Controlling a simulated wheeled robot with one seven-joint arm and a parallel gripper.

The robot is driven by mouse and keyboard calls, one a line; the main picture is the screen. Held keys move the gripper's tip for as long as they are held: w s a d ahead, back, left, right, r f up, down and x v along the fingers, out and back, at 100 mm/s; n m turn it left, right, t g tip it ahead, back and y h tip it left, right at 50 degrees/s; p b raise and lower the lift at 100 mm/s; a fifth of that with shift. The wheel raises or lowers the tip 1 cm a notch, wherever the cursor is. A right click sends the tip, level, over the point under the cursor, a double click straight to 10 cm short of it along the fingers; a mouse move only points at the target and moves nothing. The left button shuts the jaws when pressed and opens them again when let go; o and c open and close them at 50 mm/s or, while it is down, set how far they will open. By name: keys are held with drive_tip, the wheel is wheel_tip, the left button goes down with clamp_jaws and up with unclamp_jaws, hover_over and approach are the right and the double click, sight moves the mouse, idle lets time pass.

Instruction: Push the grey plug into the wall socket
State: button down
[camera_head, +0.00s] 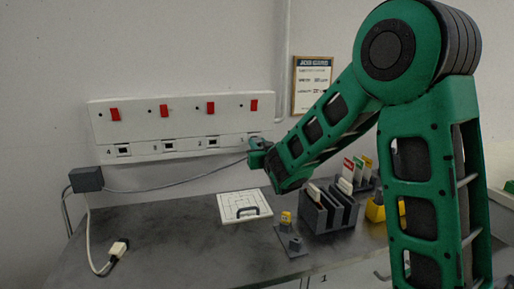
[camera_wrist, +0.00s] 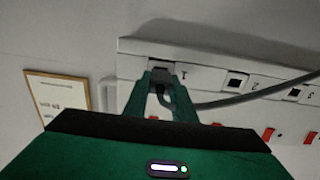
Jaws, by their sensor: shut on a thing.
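The grey plug (camera_wrist: 160,75) is between the fingertips of my gripper (camera_wrist: 160,84), at the socket marked 1 in the wrist view. My gripper (camera_head: 258,152) is shut on it and reaches the right end of the white wall socket strip (camera_head: 180,145). The plug's front is against or very close to the strip; how deep it sits cannot be told. The grey cable (camera_wrist: 235,101) runs from the plug along the strip. In the head view the sockets marked 4, 3 and 2 look empty, and socket 1 is hidden behind my gripper.
The cable leads to a dark box (camera_head: 87,179) at left. A white plug (camera_head: 119,247) lies on the dark table (camera_head: 170,250). A white panel with a handle (camera_head: 245,206), a small grey fixture (camera_head: 292,242) and a dark slotted rack (camera_head: 328,213) stand below my arm.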

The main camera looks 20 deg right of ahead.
drive_tip(key=shift+w, duration=1)
drive_tip(key=c, duration=1.4)
unclamp_jaws()
drive_tip(key=s, duration=1)
drive_tip(key=shift+s, duration=0.3)
drive_tip(key=shift+d+f, duration=0.1)
